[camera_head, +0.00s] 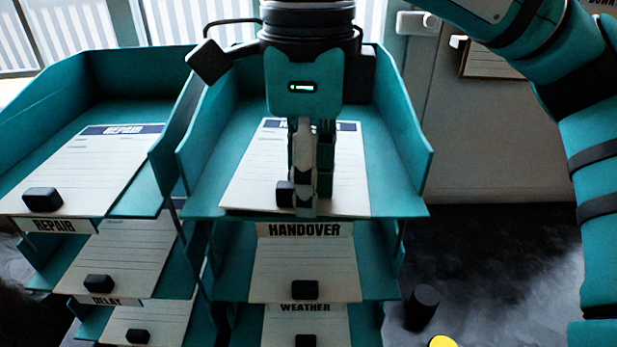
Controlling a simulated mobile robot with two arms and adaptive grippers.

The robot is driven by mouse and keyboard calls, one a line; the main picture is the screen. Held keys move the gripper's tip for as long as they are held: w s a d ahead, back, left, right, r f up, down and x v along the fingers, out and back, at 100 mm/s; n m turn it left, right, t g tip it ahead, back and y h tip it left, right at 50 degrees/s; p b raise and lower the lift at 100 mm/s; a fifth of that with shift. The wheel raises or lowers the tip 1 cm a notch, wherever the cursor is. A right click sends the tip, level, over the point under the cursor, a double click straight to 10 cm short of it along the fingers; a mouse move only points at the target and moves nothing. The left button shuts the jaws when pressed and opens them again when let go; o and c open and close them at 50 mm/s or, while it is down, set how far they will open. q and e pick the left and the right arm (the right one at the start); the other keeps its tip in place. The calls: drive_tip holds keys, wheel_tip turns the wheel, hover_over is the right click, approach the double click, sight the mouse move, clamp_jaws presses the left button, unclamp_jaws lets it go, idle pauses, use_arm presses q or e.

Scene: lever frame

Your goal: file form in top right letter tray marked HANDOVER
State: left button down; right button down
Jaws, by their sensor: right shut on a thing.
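The top right letter tray (408,180) is teal, with a white label reading HANDOVER (304,230) just below its front edge. A white form (250,185) with a dark header lies in this tray or just over it; I cannot tell if it touches the floor of the tray. The header is mostly hidden behind my right gripper (304,208). That gripper points down at the form's front part and is shut on the form's small black block (285,194), which shows at the left of the fingers. My left gripper is not in view.
A left stack has a top tray (135,203) with a REPAIR form (90,165). Lower trays in both stacks hold forms with black blocks, such as the one above WEATHER (305,290). A black cylinder (422,305) and a yellow round thing (441,342) are at lower right.

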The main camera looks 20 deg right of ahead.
drive_tip(key=shift+f, duration=0.2)
drive_tip(key=c, duration=1.2)
unclamp_jaws()
